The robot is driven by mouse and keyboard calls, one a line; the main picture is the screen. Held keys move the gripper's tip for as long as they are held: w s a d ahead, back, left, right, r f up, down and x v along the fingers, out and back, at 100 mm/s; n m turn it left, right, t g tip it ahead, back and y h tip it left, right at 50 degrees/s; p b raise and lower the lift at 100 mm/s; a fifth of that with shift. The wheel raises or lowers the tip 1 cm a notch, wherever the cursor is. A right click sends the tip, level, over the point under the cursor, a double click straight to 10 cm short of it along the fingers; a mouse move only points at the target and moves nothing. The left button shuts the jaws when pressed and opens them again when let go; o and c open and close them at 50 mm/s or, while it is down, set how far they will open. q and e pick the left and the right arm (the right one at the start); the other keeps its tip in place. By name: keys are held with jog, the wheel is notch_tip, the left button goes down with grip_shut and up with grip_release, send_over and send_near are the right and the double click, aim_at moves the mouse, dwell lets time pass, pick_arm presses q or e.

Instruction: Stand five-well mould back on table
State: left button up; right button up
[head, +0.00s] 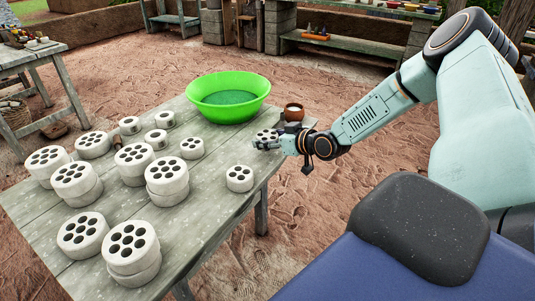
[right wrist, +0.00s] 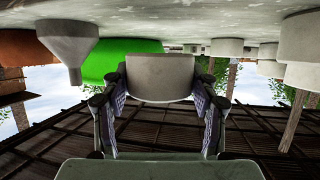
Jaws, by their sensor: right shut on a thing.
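The five-well mould (head: 266,134) is a pale, round, thick disc with dark holes in its top, near the table's right edge; I cannot count its wells. My right gripper (head: 268,145) is shut on it from the right side. In the right wrist view, which is upside down, the mould (right wrist: 160,78) sits between the two fingers of my right gripper (right wrist: 162,92). It looks upright and close to the table top (head: 215,160); I cannot tell whether it touches. My left gripper is not in view.
A green basin (head: 228,97) stands behind, and a brown cup (head: 293,112) stands close behind my right gripper. A small mould (head: 239,178) stands in front, with several others (head: 130,245) to the left. A grey funnel (right wrist: 68,40) shows in the wrist view.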

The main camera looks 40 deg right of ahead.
jog(key=shift+s+a, duration=0.1)
jog(key=shift+a, duration=0.05)
jog(key=shift+s+a+f+b, duration=0.15)
jog(key=shift+f+b, duration=0.1)
jog(key=shift+b, duration=0.15)
notch_tip(320, 180, down, 3)
jog(key=shift+r+b, duration=0.2)
jog(key=shift+b, duration=0.55)
jog(key=shift+w+d+f, duration=0.2)
jog(key=shift+w+f, duration=0.1)
jog(key=shift+s+a+r, duration=0.1)
jog(key=shift+s+r, duration=0.1)
jog(key=shift+r, duration=0.1)
jog(key=shift+f, duration=0.15)
jog(key=o, duration=0.8)
jog(key=shift+w+f, duration=0.15)
jog(key=shift+f, duration=0.05)
jog(key=shift+c, duration=0.2)
jog(key=o, duration=0.3)
jog(key=shift+r, duration=0.15)
